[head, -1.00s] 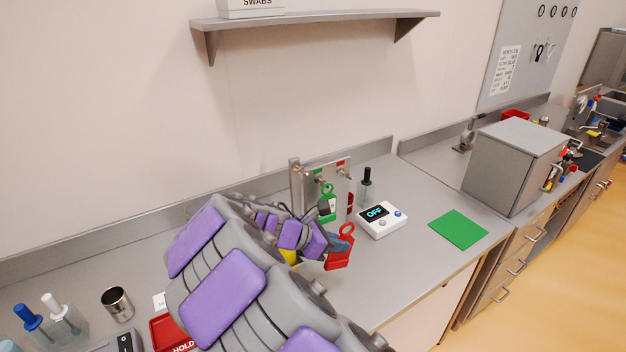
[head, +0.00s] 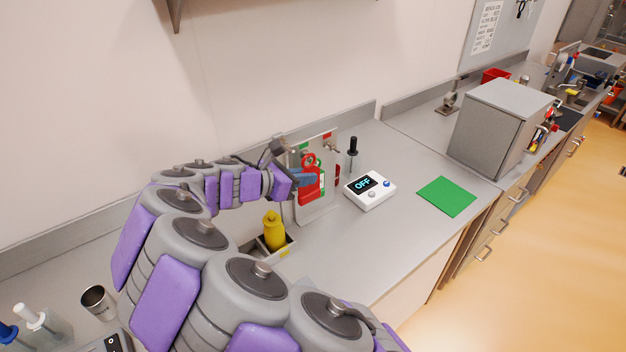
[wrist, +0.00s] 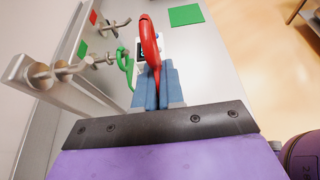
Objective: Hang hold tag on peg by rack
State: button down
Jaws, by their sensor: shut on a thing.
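My gripper (head: 304,180) is shut on the red tag (head: 310,190), which has a ring at its top. In the wrist view the red tag (wrist: 149,38) stands edge-on between the blue fingers (wrist: 157,88). The grey peg rack (head: 318,208) stands just behind it, with red and green marks on top. The peg by the red mark (head: 334,148) looks bare and shows in the wrist view (wrist: 107,28), apart from the held tag. A green tag (wrist: 126,64) hangs on the rack by the green mark, mostly hidden in the head view.
A white box reading OFF (head: 370,190) and a black-topped stick (head: 352,150) stand right of the rack. A yellow bottle (head: 273,232) sits in a grey tray below my wrist. A green mat (head: 446,196) lies further right, with clear bench around it.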

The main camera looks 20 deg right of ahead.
jog(key=w+a+f, duration=0.1)
jog(key=w+a, duration=0.1)
jog(key=w, duration=0.5)
jog(key=shift+a+f+p, duration=0.15)
jog(key=shift+a+p, duration=0.05)
jog(key=shift+p, duration=0.1)
dwell(0.8)
jog(key=shift+d, duration=0.3)
jog(key=c, duration=1.2)
grip_release()
jog(key=shift+a, duration=0.15)
